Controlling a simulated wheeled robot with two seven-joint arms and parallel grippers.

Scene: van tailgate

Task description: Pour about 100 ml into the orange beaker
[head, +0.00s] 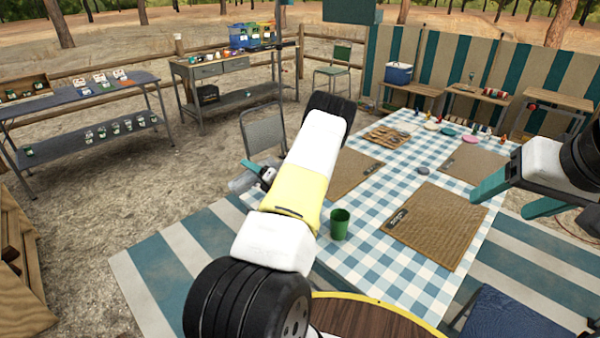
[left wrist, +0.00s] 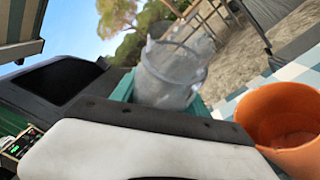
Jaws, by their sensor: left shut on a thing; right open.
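My left gripper (head: 265,175) is shut on a clear, see-through vessel (head: 243,183), held by the table's left edge, partly behind my arm. The vessel looks tilted in the head view. In the left wrist view the vessel (left wrist: 170,78) sits between the teal fingers; I cannot tell how much liquid it holds. The orange beaker (left wrist: 285,125) is at the right of the left wrist view, beside the gripper, apart from the vessel. Its inside looks empty of anything clear to see. In the head view my left arm hides the beaker. My right gripper (head: 502,202) is open and empty at the right.
A green cup (head: 340,224) stands on the checked tablecloth (head: 355,262) right of my left arm. Woven placemats (head: 435,222), a grey disc (head: 423,171) and small items lie further back. A grey chair (head: 264,132) stands behind the table's left edge.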

